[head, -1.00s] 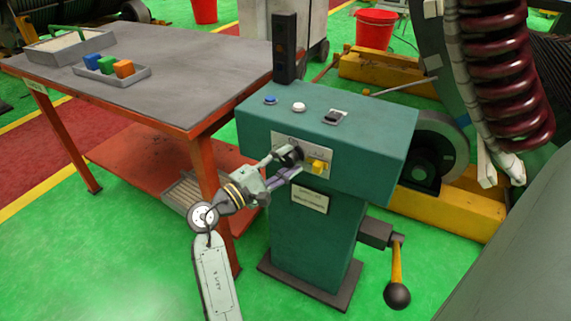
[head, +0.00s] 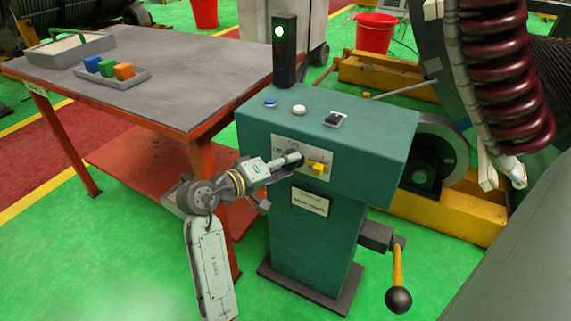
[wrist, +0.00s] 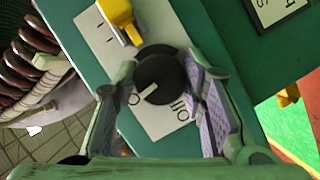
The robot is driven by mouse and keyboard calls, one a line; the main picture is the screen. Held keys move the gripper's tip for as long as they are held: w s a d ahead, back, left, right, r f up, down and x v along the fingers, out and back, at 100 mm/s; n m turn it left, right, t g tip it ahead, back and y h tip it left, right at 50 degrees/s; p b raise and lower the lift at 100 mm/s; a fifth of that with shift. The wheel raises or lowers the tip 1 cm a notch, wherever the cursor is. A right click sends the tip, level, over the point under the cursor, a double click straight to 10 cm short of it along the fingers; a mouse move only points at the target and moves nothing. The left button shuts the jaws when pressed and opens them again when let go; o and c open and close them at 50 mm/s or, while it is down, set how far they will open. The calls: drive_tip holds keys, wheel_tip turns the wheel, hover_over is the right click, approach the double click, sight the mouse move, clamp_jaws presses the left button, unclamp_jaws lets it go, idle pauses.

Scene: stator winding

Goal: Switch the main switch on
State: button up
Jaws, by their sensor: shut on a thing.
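The main switch is a round black knob with a white pointer mark, on the white label plate at the front of the green console (head: 370,165). The knob (wrist: 160,72) sits between the fingers of my gripper (wrist: 158,82) in the wrist view. My gripper (head: 290,161) is shut on the knob from the left in the head view. The white pointer angles to the lower left in the wrist view, near a letter on the plate. The signal post (head: 285,48) on the console shows a lit green lamp.
A yellow switch (head: 318,168) sits just beside the knob. Blue and white buttons (head: 298,108) are on the console top. A yellow-handled crank (head: 397,270) juts out low on the right. The workbench (head: 190,70) stands close on the left.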

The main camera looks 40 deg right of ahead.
drive_tip(key=shift+m, duration=0.5)
drive_tip(key=shift+t, duration=0.3)
drive_tip(key=o, duration=1.2)
drive_tip(key=shift+c, duration=0.2)
drive_tip(key=v, duration=1.2)
drive_tip(key=shift+r, duration=0.25)
drive_tip(key=shift+w, duration=0.1)
